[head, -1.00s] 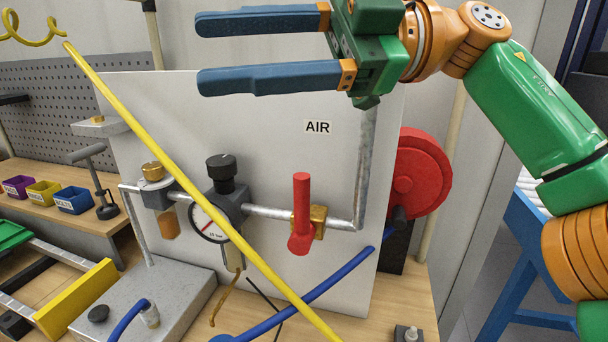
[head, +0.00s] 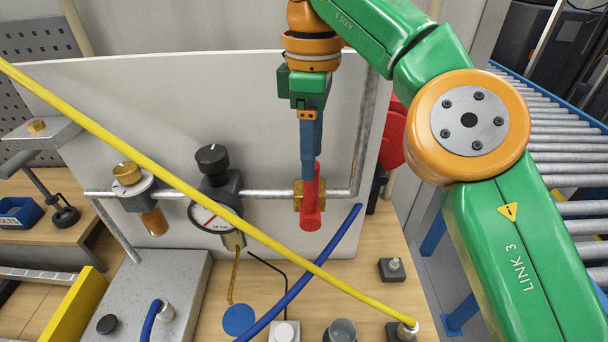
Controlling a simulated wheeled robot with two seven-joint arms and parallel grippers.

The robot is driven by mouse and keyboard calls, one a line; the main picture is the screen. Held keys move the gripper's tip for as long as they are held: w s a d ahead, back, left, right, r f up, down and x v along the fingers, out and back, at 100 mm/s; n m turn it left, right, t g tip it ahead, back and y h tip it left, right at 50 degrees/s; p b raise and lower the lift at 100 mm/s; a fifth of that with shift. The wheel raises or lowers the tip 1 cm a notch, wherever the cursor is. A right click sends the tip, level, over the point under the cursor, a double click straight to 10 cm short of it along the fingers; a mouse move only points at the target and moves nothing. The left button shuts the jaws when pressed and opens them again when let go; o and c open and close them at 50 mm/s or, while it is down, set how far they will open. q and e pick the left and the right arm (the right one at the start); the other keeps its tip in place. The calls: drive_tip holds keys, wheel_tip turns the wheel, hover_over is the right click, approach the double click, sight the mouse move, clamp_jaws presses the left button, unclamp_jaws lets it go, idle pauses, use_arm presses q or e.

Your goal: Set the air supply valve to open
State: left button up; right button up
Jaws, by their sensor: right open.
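The air supply valve has a red lever handle (head: 312,212) and a brass body (head: 297,196) on the grey pipe in front of the white panel. The handle stands about upright, across the horizontal pipe. My right gripper (head: 309,172) points down with its blue fingers at the handle's upper part. The fingers are seen nearly edge-on, one in front of the other. The jaws are open; whether they touch the handle cannot be told. The AIR label is not visible. My left gripper is not in view.
A yellow hose (head: 150,155) slants across the front, below the handle. A gauge (head: 213,218) and regulator with a black knob (head: 212,160) sit left of the valve. A blue hose (head: 310,272) rises below the valve. A red wheel (head: 392,135) is partly hidden behind my arm.

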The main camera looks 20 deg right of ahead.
sight(311, 194)
drive_tip(key=shift+s+d+f, duration=0.1)
drive_tip(key=shift+d+f, duration=0.05)
drive_tip(key=shift+f, duration=3.05)
drive_tip(key=shift+a, duration=0.2)
clamp_jaws()
